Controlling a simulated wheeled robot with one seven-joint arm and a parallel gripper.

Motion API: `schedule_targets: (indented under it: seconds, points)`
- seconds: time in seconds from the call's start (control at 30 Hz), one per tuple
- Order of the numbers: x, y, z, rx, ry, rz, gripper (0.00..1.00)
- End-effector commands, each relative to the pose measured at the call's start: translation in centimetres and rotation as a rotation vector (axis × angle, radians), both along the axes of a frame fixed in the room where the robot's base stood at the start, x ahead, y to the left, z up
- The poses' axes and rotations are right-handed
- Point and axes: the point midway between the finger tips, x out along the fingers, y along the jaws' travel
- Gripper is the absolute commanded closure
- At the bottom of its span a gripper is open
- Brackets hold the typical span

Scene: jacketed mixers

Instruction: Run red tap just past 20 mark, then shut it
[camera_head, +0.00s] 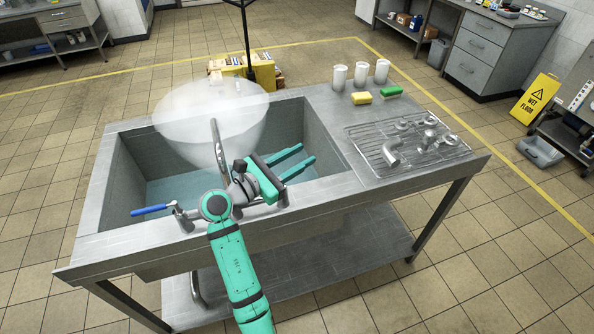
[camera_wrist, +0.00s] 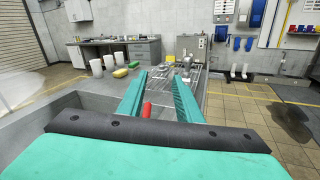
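The red tap handle (camera_wrist: 147,110) shows in the wrist view between my fingers, close to the left one; I cannot tell whether they touch. In the head view my gripper and arm hide it. My gripper (camera_head: 305,154) is over the sink's front right part, its two teal fingers apart; they also show in the wrist view (camera_wrist: 159,76). The blue tap handle (camera_head: 150,210) sticks out left from the front rim. A curved metal spout (camera_head: 217,145) rises in front of a translucent whitish bowl (camera_head: 190,112) over the sink. I cannot make out any scale or 20 mark.
The steel sink (camera_head: 125,165) has a drainboard at right with a wire rack (camera_head: 365,137) holding metal fittings. A yellow sponge (camera_head: 361,97), a green sponge (camera_head: 391,91) and white cups (camera_head: 339,77) stand behind. A yellow wet-floor sign (camera_head: 537,98) is at far right.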

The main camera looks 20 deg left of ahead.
Motion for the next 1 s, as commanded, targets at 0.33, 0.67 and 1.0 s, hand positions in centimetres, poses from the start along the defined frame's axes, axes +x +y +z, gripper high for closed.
schedule_targets:
  seconds: [0.33,0.67,1.0]
  points:
    - [-6.0,-2.3,3.2,0.002,-0.001,0.001,0.68]
    - [-8.8,-3.4,4.5,0.001,0.000,0.000,0.68]
    - [-8.9,-3.4,4.6,0.002,0.000,0.000,0.80]
